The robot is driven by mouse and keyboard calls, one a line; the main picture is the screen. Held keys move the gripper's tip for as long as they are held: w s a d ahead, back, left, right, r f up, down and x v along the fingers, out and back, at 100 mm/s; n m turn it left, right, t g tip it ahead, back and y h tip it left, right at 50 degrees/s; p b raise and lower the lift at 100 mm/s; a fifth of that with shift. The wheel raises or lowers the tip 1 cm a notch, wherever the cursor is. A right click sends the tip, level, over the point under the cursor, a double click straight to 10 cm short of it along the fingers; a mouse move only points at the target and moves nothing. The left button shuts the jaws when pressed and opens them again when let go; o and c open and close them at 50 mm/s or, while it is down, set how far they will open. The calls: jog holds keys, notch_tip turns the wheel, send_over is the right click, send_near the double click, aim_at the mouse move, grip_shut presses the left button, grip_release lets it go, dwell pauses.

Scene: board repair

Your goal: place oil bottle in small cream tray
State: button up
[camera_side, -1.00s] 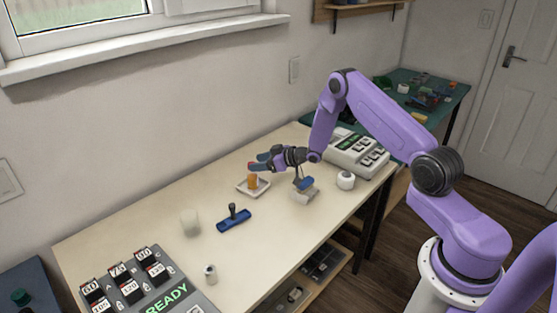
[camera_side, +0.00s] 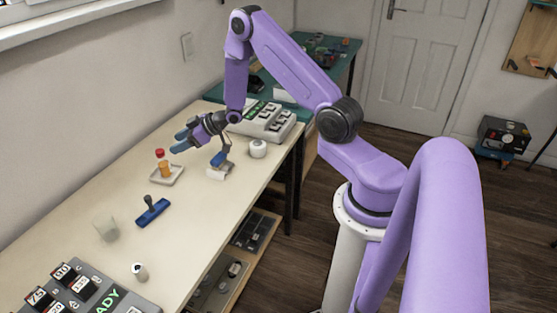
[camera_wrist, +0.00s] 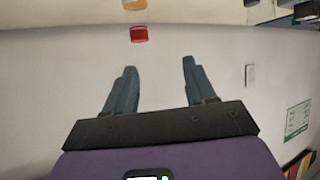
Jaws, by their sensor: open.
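The oil bottle (camera_side: 164,169), amber below with a red cap, stands upright in the small cream tray (camera_side: 177,178) in the side view. In the wrist view, its red cap (camera_wrist: 139,34) shows at the top, with the amber part at the picture edge. My gripper (camera_side: 178,142) is open and empty, its blue fingers above and right of the bottle, apart from it. The wrist view shows a clear gap between the fingertips (camera_wrist: 159,66), with the bottle beyond them.
A blue tool with a dark handle (camera_side: 152,211), a translucent cup (camera_side: 106,228) and a small white cylinder (camera_side: 140,272) stand nearer on the table. A white roll (camera_side: 258,148) and a white-grey device (camera_side: 266,121) stand at the far end. A labelled panel (camera_side: 85,290) fills the front.

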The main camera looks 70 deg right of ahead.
jog(key=s+a+r+n+g+h, duration=0.1)
jog(key=s+a+r+n+g, duration=0.15)
jog(key=s+a+r, duration=0.4)
jog(key=s+a+r+n+g+h, duration=0.1)
jog(key=s+a+r+g, duration=0.2)
jog(key=s+a, duration=0.6)
jog(key=s+r+n+g+h, duration=0.1)
jog(key=s+r+n+g, duration=0.1)
jog(key=s, duration=1.1)
jog(key=s+d+r+n+g+h, duration=0.1)
jog(key=s+r+g, duration=0.2)
jog(key=s, duration=1)
jog(key=shift+s+d+r+n+h, duration=0.15)
jog(key=shift+d+r+n+h, duration=0.05)
jog(key=shift+r+n+h, duration=0.15)
